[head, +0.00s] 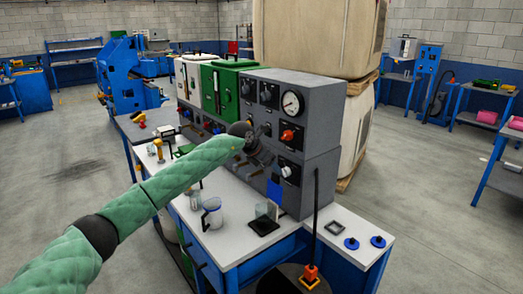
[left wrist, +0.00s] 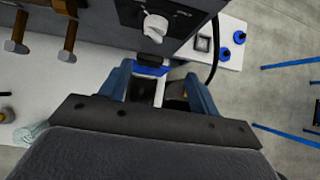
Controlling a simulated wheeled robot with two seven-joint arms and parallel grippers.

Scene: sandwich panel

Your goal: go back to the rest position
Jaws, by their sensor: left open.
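My left arm, in a green quilted sleeve, reaches in from the left in the head view. Its dark gripper (head: 258,158) is in front of the grey panel (head: 300,160), below the red knob (head: 288,136) and left of the white knob (head: 290,170). Whether it touches the panel is unclear. In the left wrist view the two blue fingers (left wrist: 162,90) stand apart with nothing held between them. The white knob (left wrist: 155,27) shows beyond them. My right gripper is in neither view.
On the white bench top (head: 230,235) stand a clear jug (head: 212,214) and a small holder with a dark base (head: 264,226). A black cable (head: 316,215) hangs at the panel's right. Open floor lies around the bench.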

